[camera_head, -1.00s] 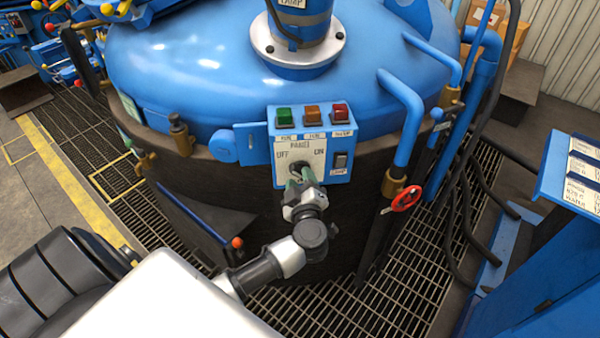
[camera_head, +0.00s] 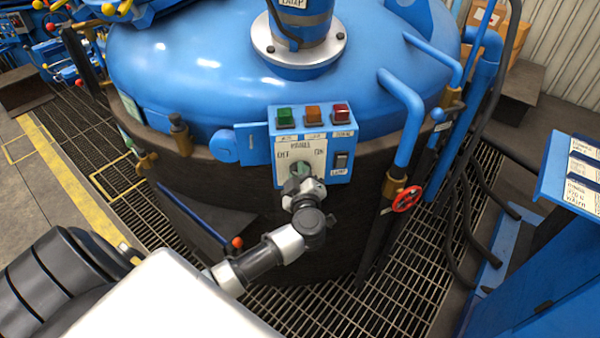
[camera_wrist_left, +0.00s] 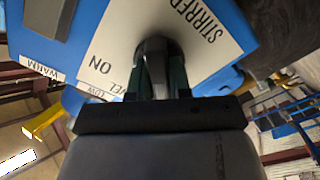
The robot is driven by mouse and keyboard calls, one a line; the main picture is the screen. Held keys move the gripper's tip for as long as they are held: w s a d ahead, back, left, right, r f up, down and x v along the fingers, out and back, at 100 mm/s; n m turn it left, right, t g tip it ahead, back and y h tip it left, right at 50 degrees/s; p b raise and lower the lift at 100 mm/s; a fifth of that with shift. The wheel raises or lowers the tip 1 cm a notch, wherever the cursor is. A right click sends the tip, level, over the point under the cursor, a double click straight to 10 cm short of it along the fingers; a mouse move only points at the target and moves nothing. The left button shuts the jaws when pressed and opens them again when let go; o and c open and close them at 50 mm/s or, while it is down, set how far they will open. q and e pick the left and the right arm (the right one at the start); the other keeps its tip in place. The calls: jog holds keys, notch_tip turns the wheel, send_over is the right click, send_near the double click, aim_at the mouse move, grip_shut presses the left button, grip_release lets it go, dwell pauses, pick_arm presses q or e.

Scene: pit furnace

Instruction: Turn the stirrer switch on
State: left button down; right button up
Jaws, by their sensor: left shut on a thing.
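A blue control panel (camera_head: 337,177) on the side of the furnace carries a white plate (camera_head: 318,158) with a rotary switch between OFF and ON labels. The left wrist view shows this plate (camera_wrist_left: 118,50) close up, with the words STIRRER and ON. My left gripper (camera_head: 300,174) is at the plate and covers most of the switch. In the wrist view its greenish fingers (camera_wrist_left: 156,78) are shut on the dark switch knob (camera_wrist_left: 153,45). The knob's exact pointing direction is hidden by the gripper. My right gripper is not in view.
Green (camera_head: 285,118), orange (camera_head: 313,116) and red (camera_head: 340,114) lamps top the panel. Blue pipes (camera_head: 408,110) and a red valve wheel (camera_head: 406,199) are to the right. A red-knobbed lever (camera_head: 237,243) is lower left.

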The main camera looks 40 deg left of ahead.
pick_arm(q)
jog(key=shift+r+p, duration=0.15)
jog(key=shift+p, duration=0.35)
jog(key=m+p, duration=0.3)
jog(key=p, duration=0.1)
jog(key=m+p, duration=0.3)
jog(key=p, duration=0.2)
jog(key=m+p, duration=0.3)
jog(key=p, duration=0.2)
jog(key=shift+w+d+r, duration=0.15)
jog(key=shift+w+d, duration=0.05)
jog(key=shift+d, duration=0.15)
jog(key=m+p, duration=0.3)
jog(key=m, duration=0.1)
jog(key=shift+w+d+m, duration=0.1)
jog(key=shift+m, duration=0.2)
jog(key=shift+f+m+p, duration=0.2)
jog(key=shift+m+p, duration=0.2)
jog(key=shift+m, duration=0.65)
jog(key=shift+f+m+p, duration=0.15)
jog(key=shift+m+p, duration=0.2)
jog(key=shift+m, duration=0.7)
jog(key=c, duration=1)
grip_release()
jog(key=shift+w, duration=0.1)
jog(key=shift+c, duration=0.2)
